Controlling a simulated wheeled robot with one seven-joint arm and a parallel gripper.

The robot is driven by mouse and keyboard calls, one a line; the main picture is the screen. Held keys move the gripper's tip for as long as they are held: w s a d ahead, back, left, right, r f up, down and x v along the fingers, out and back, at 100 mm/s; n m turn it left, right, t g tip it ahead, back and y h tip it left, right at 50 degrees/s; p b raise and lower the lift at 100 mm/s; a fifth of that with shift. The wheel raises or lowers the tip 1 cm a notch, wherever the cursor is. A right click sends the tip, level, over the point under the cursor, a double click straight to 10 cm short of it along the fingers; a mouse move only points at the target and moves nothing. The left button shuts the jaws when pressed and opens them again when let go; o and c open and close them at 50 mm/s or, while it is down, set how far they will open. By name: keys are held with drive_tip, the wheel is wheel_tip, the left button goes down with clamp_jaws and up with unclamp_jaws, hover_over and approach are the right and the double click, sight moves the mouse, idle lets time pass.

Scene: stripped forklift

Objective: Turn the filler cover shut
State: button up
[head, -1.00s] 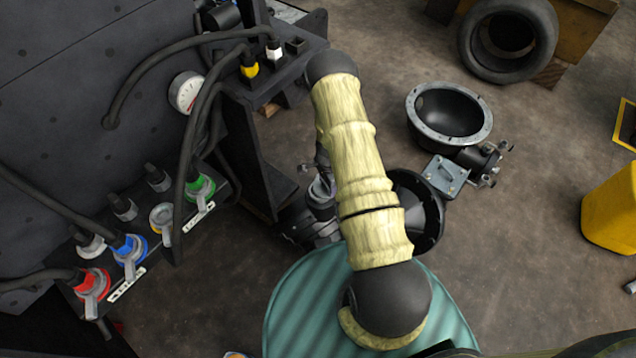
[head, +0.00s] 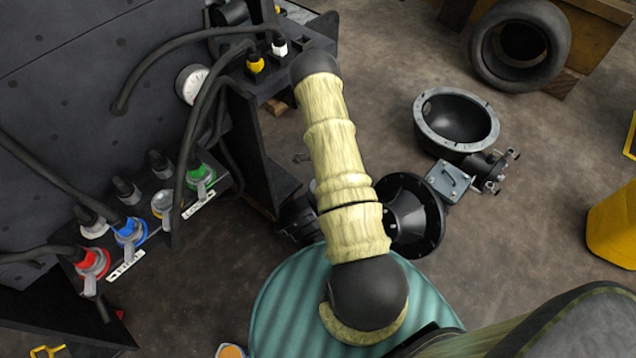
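No part is plainly marked as the filler cover. The grey round cap with a yellow rim (head: 162,204) on the left ledge may be it, but I cannot tell. It sits between a blue fitting (head: 130,233) and a green fitting (head: 200,175), both with grey levers. A red fitting (head: 92,263) stands at the lower left. My cream-sleeved arm crosses the middle of the head view, right of the ledge and apart from these fittings. My gripper is not visible, so its opening and contents do not show.
Black hoses (head: 182,150) arch close over the ledge. A gauge (head: 191,84) is on the dark panel. A black flared housing (head: 415,215) and a metal-rimmed bowl (head: 457,122) lie right of my arm. A tyre (head: 520,45) is behind. Floor at right is partly clear.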

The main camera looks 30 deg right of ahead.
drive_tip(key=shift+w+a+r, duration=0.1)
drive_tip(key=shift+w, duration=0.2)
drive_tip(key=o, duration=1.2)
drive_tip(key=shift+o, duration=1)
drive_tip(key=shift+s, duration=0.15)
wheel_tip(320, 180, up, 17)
drive_tip(key=p, duration=0.2)
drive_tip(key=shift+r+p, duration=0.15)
drive_tip(key=shift+p, duration=0.15)
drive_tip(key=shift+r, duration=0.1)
